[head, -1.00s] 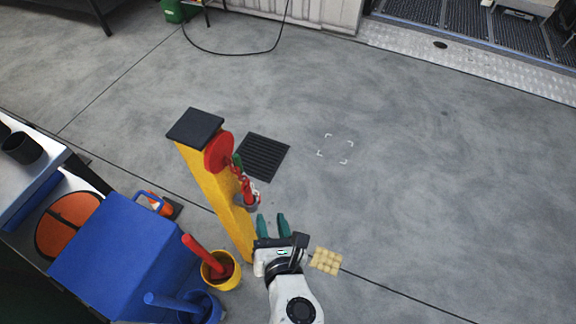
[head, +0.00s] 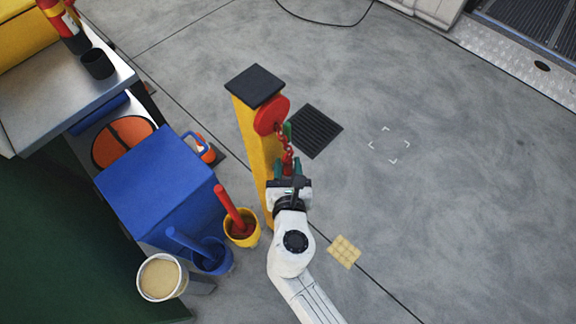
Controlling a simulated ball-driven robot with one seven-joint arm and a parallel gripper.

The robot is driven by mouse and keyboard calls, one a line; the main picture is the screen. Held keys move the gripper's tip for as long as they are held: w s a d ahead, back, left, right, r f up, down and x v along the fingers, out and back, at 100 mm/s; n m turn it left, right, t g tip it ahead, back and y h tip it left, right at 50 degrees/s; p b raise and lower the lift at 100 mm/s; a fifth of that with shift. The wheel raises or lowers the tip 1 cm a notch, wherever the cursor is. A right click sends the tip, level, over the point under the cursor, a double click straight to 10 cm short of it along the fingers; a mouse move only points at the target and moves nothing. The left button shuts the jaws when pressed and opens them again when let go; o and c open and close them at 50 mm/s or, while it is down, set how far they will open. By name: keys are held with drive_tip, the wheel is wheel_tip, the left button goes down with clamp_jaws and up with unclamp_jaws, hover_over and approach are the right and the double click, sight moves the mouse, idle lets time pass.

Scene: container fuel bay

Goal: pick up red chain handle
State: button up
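A red chain (head: 285,140) hangs from a red disc (head: 271,115) on the side of a yellow post (head: 259,150) with a black square top. The chain's lower end, where the red handle hangs, is largely hidden by my gripper. My gripper (head: 285,168) is beside the post at the chain's lower end. Its green fingers are apart, one on each side of the red lower part. I cannot tell whether they touch it. A small green piece (head: 288,130) shows beside the chain.
A blue box (head: 160,185) stands left of the post. A yellow bucket (head: 241,236) and a blue bucket (head: 213,258), each with a stick-like object, stand near my arm. A floor grate (head: 315,130) lies behind right.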

drive_tip(key=shift+x, duration=0.8)
drive_tip(key=shift+c, duration=0.2)
drive_tip(key=c, duration=0.6)
clamp_jaws()
drive_tip(key=shift+r, duration=0.2)
